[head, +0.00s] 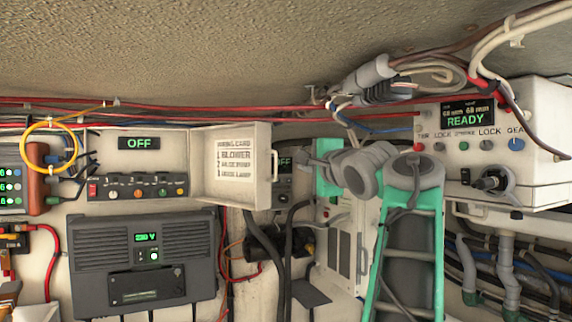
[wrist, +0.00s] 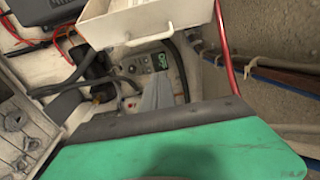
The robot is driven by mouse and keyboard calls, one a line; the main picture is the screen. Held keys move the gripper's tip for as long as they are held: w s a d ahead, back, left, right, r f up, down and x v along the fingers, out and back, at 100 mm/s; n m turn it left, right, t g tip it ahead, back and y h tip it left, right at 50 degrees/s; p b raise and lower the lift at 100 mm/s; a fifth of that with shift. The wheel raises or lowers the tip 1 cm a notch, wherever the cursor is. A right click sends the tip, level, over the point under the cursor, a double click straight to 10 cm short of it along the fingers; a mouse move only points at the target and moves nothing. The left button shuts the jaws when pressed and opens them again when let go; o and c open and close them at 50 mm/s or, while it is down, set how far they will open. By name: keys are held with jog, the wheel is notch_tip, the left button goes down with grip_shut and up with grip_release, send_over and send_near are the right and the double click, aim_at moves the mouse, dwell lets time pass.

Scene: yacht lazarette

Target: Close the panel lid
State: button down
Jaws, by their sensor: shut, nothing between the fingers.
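The panel lid (head: 228,165) is a shallow white tray-like cover with a printed card inside and a small handle on its right edge. It stands open, swung out at the right end of the switch panel (head: 138,188), whose row of switches is exposed. In the wrist view the lid (wrist: 135,22) shows at the top, with its handle at the near edge. My gripper (head: 301,160) is to the right of the lid, apart from it in the picture. Its grey fingers (wrist: 160,88) are shut and empty.
A dark charger-like unit (head: 145,255) is mounted below the panel. Black cables (head: 268,250) hang under the lid. A white box marked READY (head: 520,140) is at the right. Red cables run along the wall above.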

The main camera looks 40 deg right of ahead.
jog(key=w, duration=0.1)
jog(key=w+a, duration=0.1)
jog(key=w, duration=0.1)
jog(key=w+a, duration=0.1)
jog(key=shift+w+a, duration=0.2)
jog(key=shift+w, duration=0.05)
dwell(0.3)
